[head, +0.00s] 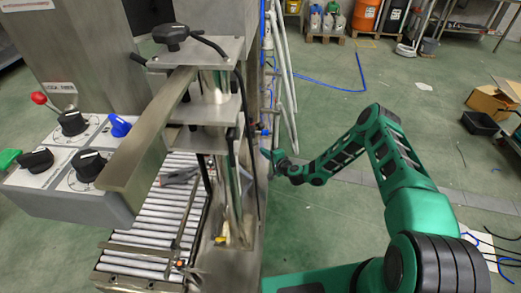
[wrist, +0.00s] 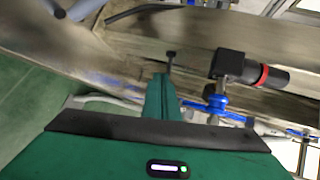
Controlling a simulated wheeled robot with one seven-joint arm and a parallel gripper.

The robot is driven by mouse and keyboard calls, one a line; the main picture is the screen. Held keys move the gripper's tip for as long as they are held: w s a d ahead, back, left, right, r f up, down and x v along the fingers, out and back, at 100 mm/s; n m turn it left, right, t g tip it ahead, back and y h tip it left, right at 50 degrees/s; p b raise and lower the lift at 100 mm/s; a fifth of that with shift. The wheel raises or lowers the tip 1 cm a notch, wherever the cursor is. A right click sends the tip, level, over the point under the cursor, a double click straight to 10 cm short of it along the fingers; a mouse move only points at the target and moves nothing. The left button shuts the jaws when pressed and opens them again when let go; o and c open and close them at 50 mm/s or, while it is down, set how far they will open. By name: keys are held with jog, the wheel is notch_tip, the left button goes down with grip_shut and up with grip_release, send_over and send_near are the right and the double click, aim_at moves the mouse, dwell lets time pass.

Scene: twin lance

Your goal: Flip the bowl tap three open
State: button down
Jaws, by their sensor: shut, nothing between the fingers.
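A tap with a blue lever handle (wrist: 216,106) shows in the wrist view, below a black fitting with a red ring (wrist: 250,72). In the head view, a small blue and red fitting (head: 263,130) sits on the side of the steel machine; I cannot tell whether it is tap three. My gripper (wrist: 170,60) is shut and empty, its narrow green finger pointing at the machine, left of the blue handle and apparently apart from it. In the head view, my gripper (head: 272,155) is small beside the machine's right side, its fingertips partly hidden.
The steel machine (head: 205,50) with a roller conveyor (head: 160,215) and a knob panel (head: 65,155) fills the left. White pipes (head: 285,60) stand behind the fitting. A blue hose (head: 362,75) lies on the green floor, which is mostly clear.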

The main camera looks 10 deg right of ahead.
aim_at(254, 145)
jog(key=shift+w+a, duration=0.25)
jog(key=shift+w, duration=0.35)
jog(key=shift+w+a, duration=0.25)
jog(key=shift+w, duration=0.35)
jog(key=shift+w+a, duration=0.25)
jog(key=shift+w, duration=0.35)
jog(key=shift+d, duration=0.25)
